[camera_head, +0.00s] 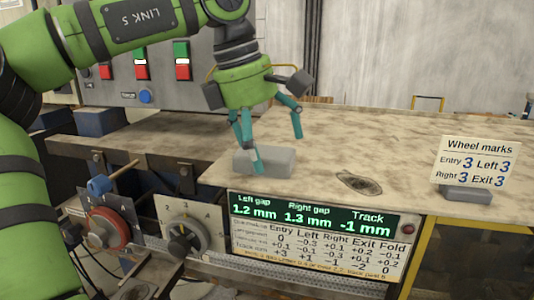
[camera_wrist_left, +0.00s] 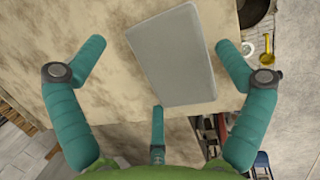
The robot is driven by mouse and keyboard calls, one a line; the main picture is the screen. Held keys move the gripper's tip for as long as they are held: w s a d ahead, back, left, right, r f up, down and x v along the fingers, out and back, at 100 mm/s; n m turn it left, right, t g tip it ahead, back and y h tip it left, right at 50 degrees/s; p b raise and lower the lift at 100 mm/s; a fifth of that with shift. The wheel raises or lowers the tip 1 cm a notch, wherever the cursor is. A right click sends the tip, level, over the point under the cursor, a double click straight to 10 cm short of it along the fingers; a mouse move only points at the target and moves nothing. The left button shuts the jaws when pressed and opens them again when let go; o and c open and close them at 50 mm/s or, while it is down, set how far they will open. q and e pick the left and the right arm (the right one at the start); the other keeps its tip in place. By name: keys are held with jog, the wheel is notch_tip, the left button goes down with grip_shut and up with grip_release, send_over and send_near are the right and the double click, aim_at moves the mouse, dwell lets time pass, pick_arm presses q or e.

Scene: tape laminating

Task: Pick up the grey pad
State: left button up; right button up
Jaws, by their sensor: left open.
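The grey pad (camera_head: 272,161) is a flat block with rounded edges, lying on the worn tabletop near its front edge. My left gripper (camera_head: 270,140) points down just above the pad, and one teal finger hangs in front of it in the head view. In the left wrist view the pad (camera_wrist_left: 171,58) lies between the spread teal fingers of the left gripper (camera_wrist_left: 160,80), nearer the right finger. The fingers are open and stand apart from the pad's sides there. Whether a fingertip touches the pad I cannot tell. My right gripper is not in view.
A sign reading "Wheel marks" (camera_head: 477,162) stands at the right of the tabletop (camera_head: 400,140). A dark oval patch (camera_head: 359,183) lies right of the pad. A display panel (camera_head: 312,235) and dials (camera_head: 185,235) sit below the front edge. A button box (camera_head: 150,75) stands behind.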

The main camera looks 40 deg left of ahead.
pick_arm(q)
jog(key=shift+f, duration=0.1)
jog(key=shift+s, duration=0.25)
jog(key=shift+w, duration=0.1)
jog(key=shift+f, duration=0.15)
dwell(0.4)
jog(key=c, duration=0.9)
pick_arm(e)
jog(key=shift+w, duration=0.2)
